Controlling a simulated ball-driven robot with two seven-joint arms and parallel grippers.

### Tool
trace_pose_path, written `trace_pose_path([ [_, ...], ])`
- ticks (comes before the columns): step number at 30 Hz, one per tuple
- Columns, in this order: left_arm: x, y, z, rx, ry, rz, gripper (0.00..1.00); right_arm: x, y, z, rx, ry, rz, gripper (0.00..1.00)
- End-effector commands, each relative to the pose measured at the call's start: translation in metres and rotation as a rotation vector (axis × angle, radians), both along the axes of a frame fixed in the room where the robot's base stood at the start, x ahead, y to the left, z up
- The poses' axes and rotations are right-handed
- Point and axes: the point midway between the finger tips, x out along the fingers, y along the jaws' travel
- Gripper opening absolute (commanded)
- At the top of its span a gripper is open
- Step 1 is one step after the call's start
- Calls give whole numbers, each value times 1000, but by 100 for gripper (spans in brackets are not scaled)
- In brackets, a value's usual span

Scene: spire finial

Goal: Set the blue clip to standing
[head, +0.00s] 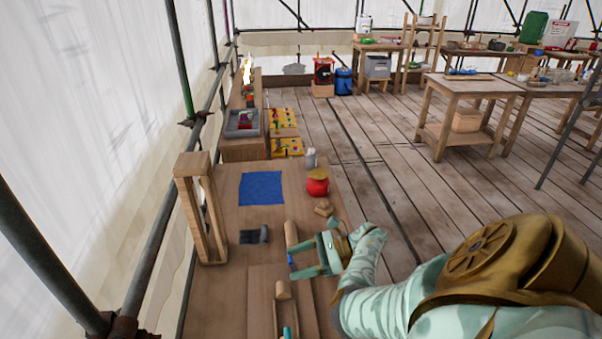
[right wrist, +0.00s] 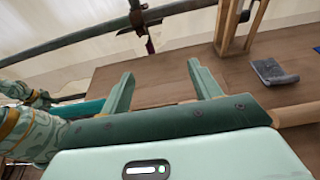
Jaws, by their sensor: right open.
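A small blue piece, which looks like the blue clip (head: 291,261), shows in the head view on the wooden workbench (head: 225,300), low at the tips of my right gripper (head: 292,260). My right gripper is open, its two mint fingers apart, one on the far side of the blue piece and one on the near side. I cannot tell whether it touches them or whether the clip lies or stands. In the right wrist view my right gripper (right wrist: 164,88) has nothing visible between its fingers, and I cannot make out the clip there.
A wooden upright frame (head: 184,180) stands at the bench's left edge. Bare wood lies left of the gripper.

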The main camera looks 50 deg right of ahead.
Motion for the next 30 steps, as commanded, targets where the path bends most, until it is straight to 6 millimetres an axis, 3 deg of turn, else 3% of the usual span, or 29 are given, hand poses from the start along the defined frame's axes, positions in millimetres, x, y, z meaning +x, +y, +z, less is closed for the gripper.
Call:
trace_pose_path([
  [8, 0, 0, 8, 0, -1, 0, 36, -15, 16, 9, 1, 1, 0, 63],
  [30, 2, 0, 8, 0, -3, 0, 36, -16, 16, 9, 1, 1, 0, 63],
])
